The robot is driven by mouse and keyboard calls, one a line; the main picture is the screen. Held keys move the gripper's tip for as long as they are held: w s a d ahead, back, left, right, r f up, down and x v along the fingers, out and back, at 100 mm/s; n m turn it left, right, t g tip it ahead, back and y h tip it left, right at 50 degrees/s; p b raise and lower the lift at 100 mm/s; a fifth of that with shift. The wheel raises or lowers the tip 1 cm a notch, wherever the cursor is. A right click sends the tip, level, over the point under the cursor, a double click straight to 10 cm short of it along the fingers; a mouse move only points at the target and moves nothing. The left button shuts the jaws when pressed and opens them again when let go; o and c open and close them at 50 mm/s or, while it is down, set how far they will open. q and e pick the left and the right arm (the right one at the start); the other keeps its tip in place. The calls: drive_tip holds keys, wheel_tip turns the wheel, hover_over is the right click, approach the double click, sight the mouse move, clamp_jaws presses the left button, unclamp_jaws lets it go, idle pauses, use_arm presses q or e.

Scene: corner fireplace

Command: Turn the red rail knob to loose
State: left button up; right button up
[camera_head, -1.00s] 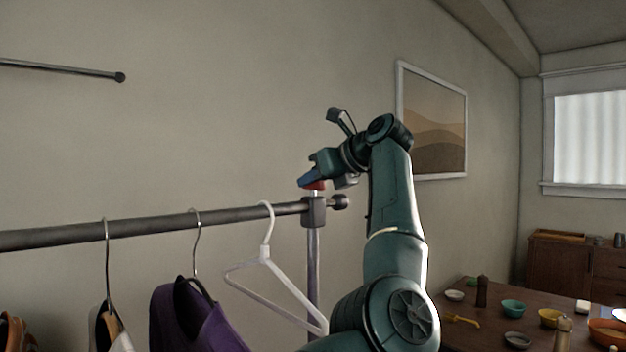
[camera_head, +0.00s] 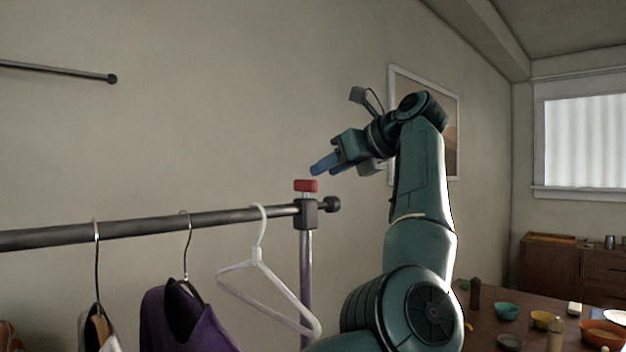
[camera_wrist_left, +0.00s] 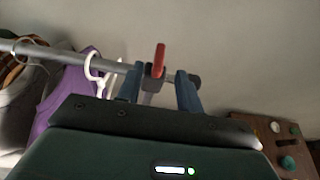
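The red rail knob (camera_head: 306,186) sits on top of the dark clamp (camera_head: 306,213) at the right end of the clothes rail. In the left wrist view the knob (camera_wrist_left: 159,60) is a narrow red bar, seen between the fingers and beyond them. My left gripper (camera_head: 324,166) is above and to the right of the knob, apart from it. In the left wrist view its two blue fingers (camera_wrist_left: 159,90) are spread, with nothing held between them. My right gripper is in neither current view.
The clothes rail (camera_head: 160,228) carries a white empty hanger (camera_head: 257,258) close to the post, and a purple garment (camera_head: 178,318). A table (camera_head: 485,322) with several bowls stands at the lower right. Free air surrounds the gripper before the bare wall.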

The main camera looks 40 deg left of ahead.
use_arm(q)
drive_tip(key=v, duration=0.5)
drive_tip(key=shift+d+r, duration=0.1)
drive_tip(key=shift+d, duration=0.1)
idle(0.4)
